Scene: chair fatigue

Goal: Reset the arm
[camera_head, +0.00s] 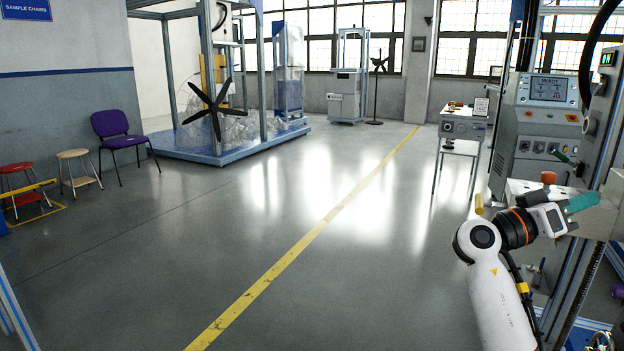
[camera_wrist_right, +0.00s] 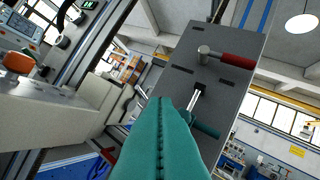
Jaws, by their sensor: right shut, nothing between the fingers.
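My right arm comes in from the lower right of the head view. Its teal gripper (camera_head: 582,202) is shut and empty beside the test machine's ledge. In the right wrist view the gripper's two fingers (camera_wrist_right: 160,105) lie together with nothing between them, pointing up toward a dark grey panel (camera_wrist_right: 212,95). My left arm and left gripper are not in view.
A machine with a lit display (camera_head: 548,88) stands at the right. An orange-red knob (camera_head: 548,177) sits near my wrist. The wrist view shows a red-handled tool (camera_wrist_right: 236,61) on the panel. A purple chair (camera_head: 118,136) and stools stand left; the middle floor is clear.

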